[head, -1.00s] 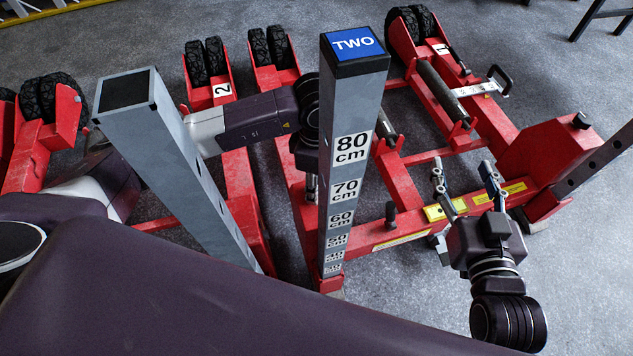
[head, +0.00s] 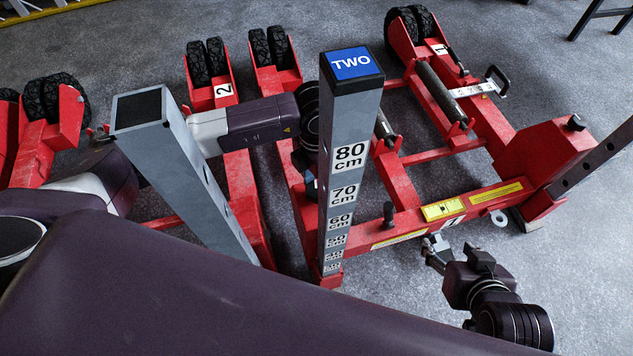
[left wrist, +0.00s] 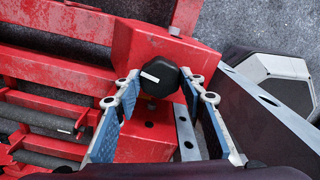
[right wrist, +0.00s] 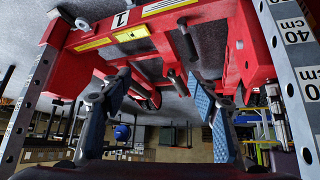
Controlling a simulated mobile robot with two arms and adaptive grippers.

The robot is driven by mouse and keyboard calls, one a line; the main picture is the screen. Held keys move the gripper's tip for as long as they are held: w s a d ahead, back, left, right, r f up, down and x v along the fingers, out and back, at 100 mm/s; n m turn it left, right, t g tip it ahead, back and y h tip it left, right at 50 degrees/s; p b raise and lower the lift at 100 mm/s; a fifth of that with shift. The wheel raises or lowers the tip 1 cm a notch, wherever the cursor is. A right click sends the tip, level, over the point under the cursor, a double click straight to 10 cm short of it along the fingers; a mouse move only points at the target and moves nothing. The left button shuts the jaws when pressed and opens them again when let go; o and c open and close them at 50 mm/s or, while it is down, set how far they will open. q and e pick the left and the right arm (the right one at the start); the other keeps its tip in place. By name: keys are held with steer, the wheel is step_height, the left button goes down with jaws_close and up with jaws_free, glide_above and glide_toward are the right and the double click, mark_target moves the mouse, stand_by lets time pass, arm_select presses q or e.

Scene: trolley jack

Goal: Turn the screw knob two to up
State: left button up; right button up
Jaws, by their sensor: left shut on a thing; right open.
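A black, several-sided screw knob (left wrist: 163,80) with a white mark on its left side sits on a red bracket in the left wrist view. My left gripper (left wrist: 159,92) is shut on it, one blue-padded finger on each side. In the head view the post marked TWO (head: 350,160) hides this knob and most of my left gripper. My right gripper (head: 433,250) is open and empty, low in front of the red beam with the yellow label. The right wrist view shows its two fingers (right wrist: 161,82) apart with nothing between them.
A second grey post (head: 190,170) stands left of the TWO post. Another black knob (head: 575,122) tops the red housing (head: 545,155) at right. Red jack frames with black wheels (head: 270,47) fill the floor behind. Grey floor (head: 590,250) is clear at right.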

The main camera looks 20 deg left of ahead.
mark_target(316, 189)
arm_select(q)
steer(key=shift+n+p, duration=0.35)
steer(key=shift+n, duration=0.95)
arm_select(e)
steer(key=shift+s+d+f+g+h, duration=0.1)
steer(key=shift+s+d+f+g, duration=0.25)
steer(key=shift+s, duration=0.5)
steer(key=shift+s+d+f+g+h, duration=0.1)
steer(key=shift+s+d+f+g, duration=0.1)
steer(key=shift+s+f+g, duration=0.45)
steer(key=shift+s+d+f+g+h, duration=0.1)
steer(key=shift+s+d+f+g, duration=0.15)
steer(key=shift+s, duration=0.75)
arm_select(q)
steer(key=o, duration=1.2)
steer(key=shift+c, duration=0.2)
step_height(316, 189, up, 12)
